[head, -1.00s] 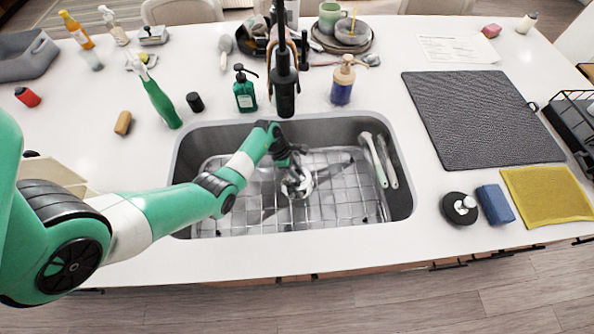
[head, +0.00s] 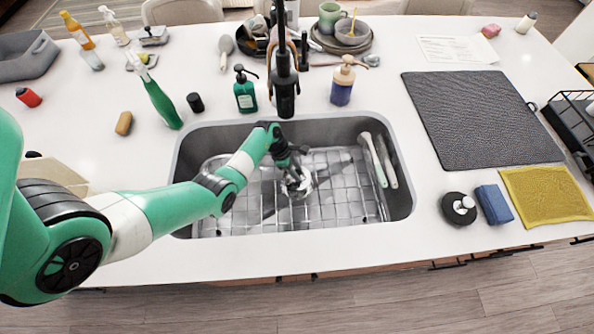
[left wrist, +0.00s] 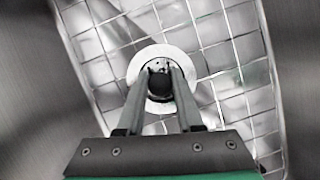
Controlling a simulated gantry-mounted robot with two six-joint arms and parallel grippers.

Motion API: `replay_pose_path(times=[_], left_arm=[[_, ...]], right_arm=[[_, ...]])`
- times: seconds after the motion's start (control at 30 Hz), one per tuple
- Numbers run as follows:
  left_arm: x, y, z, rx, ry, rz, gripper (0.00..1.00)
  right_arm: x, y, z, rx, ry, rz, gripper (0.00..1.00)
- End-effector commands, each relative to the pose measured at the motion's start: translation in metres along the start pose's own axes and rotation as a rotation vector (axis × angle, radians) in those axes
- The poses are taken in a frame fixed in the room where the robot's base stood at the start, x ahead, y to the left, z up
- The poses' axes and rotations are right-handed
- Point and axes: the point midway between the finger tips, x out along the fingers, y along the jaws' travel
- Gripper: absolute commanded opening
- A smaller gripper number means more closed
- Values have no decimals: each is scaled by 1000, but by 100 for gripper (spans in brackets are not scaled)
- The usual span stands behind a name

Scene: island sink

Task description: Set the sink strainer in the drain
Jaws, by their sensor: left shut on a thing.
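My left gripper (head: 293,168) reaches down into the steel sink (head: 345,130), over the drain opening in the wire grid (head: 340,200). In the left wrist view my left gripper (left wrist: 158,72) is shut on the dark knob of the sink strainer (left wrist: 160,84). The strainer shows inside the bright ring of the drain (left wrist: 134,68), and the fingers hide part of both. I cannot tell whether the strainer is fully seated. The drain also shows as a bright round patch in the head view (head: 304,187). My right gripper is not in view.
Two light-handled utensils (head: 381,160) lean at the sink's right side. The black faucet (head: 284,85) stands behind the sink. A green soap bottle (head: 245,93) and an amber-and-blue bottle (head: 342,88) stand at the back. A black round item (head: 458,209) and a blue sponge (head: 494,204) are at right.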

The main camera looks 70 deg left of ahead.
Motion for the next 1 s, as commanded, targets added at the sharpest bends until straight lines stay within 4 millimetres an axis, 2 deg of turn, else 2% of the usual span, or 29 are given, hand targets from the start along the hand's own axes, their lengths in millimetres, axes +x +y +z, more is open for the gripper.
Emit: replay_pose_path(times=[0.57, 1.0], left_arm=[[0, 0, 0, 0, 0, 0, 0], [10, 0, -4, 0, 0, 0, 0]], right_arm=[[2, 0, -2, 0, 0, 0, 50], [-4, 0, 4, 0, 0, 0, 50]])
